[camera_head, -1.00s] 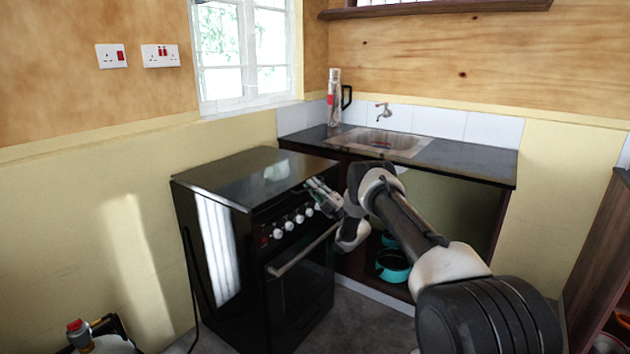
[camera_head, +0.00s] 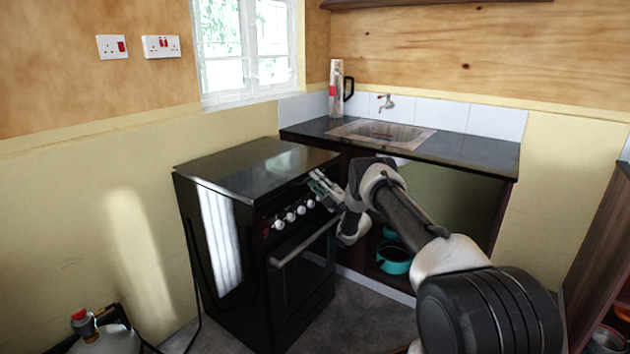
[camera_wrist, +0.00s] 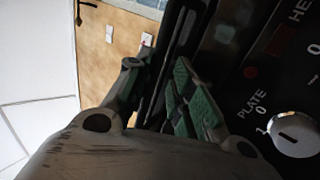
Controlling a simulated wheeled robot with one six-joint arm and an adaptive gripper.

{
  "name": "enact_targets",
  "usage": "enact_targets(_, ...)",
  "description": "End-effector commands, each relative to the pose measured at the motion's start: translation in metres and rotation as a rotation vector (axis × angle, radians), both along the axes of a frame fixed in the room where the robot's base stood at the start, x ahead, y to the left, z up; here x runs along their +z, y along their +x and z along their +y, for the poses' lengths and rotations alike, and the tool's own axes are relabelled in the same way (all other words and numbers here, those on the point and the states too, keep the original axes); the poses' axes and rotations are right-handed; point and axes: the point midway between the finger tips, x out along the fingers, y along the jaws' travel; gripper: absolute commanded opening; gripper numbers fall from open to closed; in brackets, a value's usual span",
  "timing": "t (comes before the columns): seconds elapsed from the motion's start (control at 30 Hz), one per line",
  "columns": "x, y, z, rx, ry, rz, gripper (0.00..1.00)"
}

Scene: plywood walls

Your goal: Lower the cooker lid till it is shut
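The cooker lid (camera_head: 250,165) is a dark, glossy panel lying flat over the top of the black cooker (camera_head: 300,275); I see no gap under it in the head view. My gripper (camera_head: 324,189) is at the cooker's front right corner, close to the top edge and beside the row of knobs. In the wrist view my gripper (camera_wrist: 158,98) has its fingers apart, with a dark edge of the cooker showing beyond and between them. Whether a finger touches that edge I cannot tell. Nothing is visibly gripped.
White knobs (camera_head: 290,216) and an oven door handle (camera_head: 303,245) are on the cooker's front. A sink counter (camera_head: 460,147) stands to the right, with teal pots (camera_head: 393,258) below. A gas bottle (camera_head: 105,338) is at the lower left. Grey floor (camera_head: 355,320) lies in front.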

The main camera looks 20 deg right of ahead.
Motion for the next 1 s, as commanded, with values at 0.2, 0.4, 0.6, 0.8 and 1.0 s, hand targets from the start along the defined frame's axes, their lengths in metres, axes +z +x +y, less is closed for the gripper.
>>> enact_targets(0.2, -0.023, -0.023, -0.018, -0.003, 0.002, 0.009, 0.19)
enact_targets(0.4, -0.047, -0.054, -0.041, -0.003, 0.002, 0.007, 0.19)
enact_targets(0.6, -0.063, -0.074, -0.055, -0.002, 0.001, 0.005, 0.19)
enact_targets(0.8, -0.067, -0.081, -0.059, -0.001, 0.001, 0.002, 0.19)
enact_targets(1.0, -0.067, -0.081, -0.058, -0.001, 0.001, 0.002, 0.19)
